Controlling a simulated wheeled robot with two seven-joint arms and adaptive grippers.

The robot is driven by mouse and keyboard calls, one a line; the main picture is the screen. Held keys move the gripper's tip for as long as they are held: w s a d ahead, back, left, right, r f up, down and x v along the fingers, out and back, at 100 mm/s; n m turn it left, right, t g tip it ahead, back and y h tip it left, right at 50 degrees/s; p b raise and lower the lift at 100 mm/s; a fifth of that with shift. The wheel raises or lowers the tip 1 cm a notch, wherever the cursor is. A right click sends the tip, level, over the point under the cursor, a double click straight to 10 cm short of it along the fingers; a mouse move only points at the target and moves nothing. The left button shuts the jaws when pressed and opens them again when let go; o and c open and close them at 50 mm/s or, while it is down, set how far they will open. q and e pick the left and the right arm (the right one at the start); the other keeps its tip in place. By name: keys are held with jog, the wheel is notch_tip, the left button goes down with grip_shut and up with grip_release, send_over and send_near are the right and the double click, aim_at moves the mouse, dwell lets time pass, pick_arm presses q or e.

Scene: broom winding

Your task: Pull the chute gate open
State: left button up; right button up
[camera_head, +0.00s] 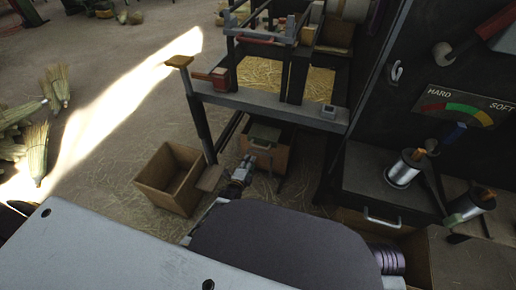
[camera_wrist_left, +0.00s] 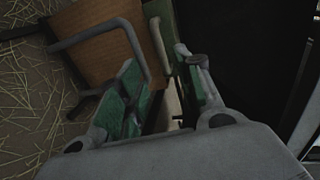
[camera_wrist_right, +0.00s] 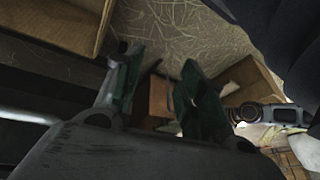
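Under the bench stands a wooden drawer-like box (camera_head: 279,155) with a grey metal handle (camera_head: 262,145) on its front and a grey-green panel (camera_head: 265,132) above. I cannot tell for sure which part is the chute gate. My left gripper (camera_head: 246,165) is just in front of this handle. In the left wrist view its green-padded fingers (camera_wrist_left: 165,92) are apart, beside the wooden front (camera_wrist_left: 100,50) and its bent handle (camera_wrist_left: 105,35); contact is unclear. My right gripper (camera_wrist_right: 160,90) is open and appears empty; it is hidden in the head view.
An open wooden box (camera_head: 165,190) stands on the straw-strewn floor left of the bench (camera_head: 270,103). A bench leg (camera_head: 203,130) stands between them. Wire spools (camera_head: 405,168) and a HARD–SOFT gauge (camera_head: 455,108) are at right.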

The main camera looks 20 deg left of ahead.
pick_arm(q)
jog(key=b, duration=0.3)
send_near(258, 147)
jog(key=shift+f+x, duration=0.4)
jog(key=shift+x, duration=1.3)
jog(key=shift+b+x, duration=2)
jog(key=shift+x, duration=1.45)
pick_arm(e)
jog(key=w+a+f+m+t+y, duration=0.1)
jog(key=a+f+t, duration=0.1)
jog(key=f, duration=1.1)
jog(key=shift+a+y, duration=0.4)
jog(key=shift+a, duration=0.15)
pick_arm(q)
jog(key=shift+a+r, duration=0.1)
grip_shut()
